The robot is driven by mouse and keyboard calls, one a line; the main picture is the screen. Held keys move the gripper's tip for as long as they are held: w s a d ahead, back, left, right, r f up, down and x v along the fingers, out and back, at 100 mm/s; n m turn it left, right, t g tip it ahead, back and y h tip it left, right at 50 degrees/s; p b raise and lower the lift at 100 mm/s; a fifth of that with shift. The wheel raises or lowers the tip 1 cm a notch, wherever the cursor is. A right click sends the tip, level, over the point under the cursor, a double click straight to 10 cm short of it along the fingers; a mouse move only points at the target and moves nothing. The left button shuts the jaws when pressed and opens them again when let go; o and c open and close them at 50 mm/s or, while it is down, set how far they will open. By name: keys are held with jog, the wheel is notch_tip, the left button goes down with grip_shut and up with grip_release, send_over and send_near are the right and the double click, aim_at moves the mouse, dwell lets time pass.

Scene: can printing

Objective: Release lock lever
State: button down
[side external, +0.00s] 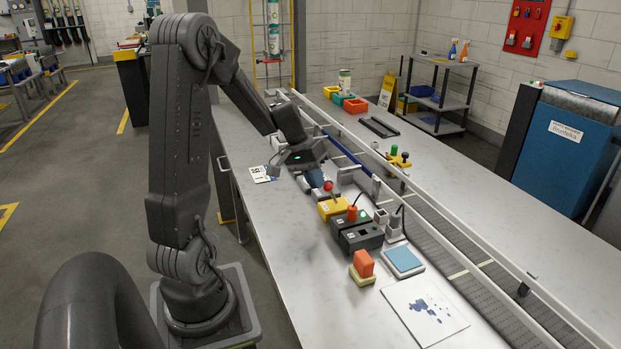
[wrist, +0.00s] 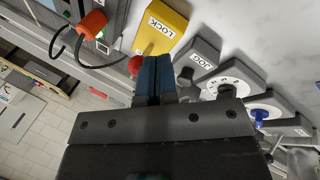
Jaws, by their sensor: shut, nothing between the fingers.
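The lock unit is a yellow box marked LOCK (wrist: 167,22), with a lever ending in a red ball knob (wrist: 136,66). In the side external view the yellow box (side external: 332,208) sits on the bench, with the red knob (side external: 328,186) above it. My gripper (wrist: 157,57) has its blue fingers shut together with nothing between them. The fingertips are right beside the red knob, at its right in the wrist view. I cannot tell whether they touch it. In the side external view my gripper (side external: 316,178) is low over the bench, partly hidden by my wrist.
A grey JOG box (wrist: 203,58) and round dials (wrist: 236,77) stand beside the lock box. Dark boxes with an orange plug (side external: 352,212) stand close in front. A conveyor (side external: 440,234) with rails runs along the right. The near left bench top (side external: 270,240) is clear.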

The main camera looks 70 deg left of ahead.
dwell(0.3)
jog(key=shift+w+r+g, duration=0.2)
jog(key=shift+w+g, duration=0.05)
jog(key=shift+g, duration=0.05)
jog(key=shift+w+r+g, duration=0.15)
jog(key=shift+w+g, duration=0.15)
jog(key=shift+g, duration=0.1)
jog(key=shift+w, duration=0.1)
jog(key=w+g, duration=0.2)
jog(key=shift+r+n+g, duration=0.3)
jog(key=shift+r, duration=0.05)
jog(key=w+g, duration=0.2)
jog(key=g, duration=0.1)
jog(key=shift+w, duration=0.7)
jog(key=shift+r, duration=0.2)
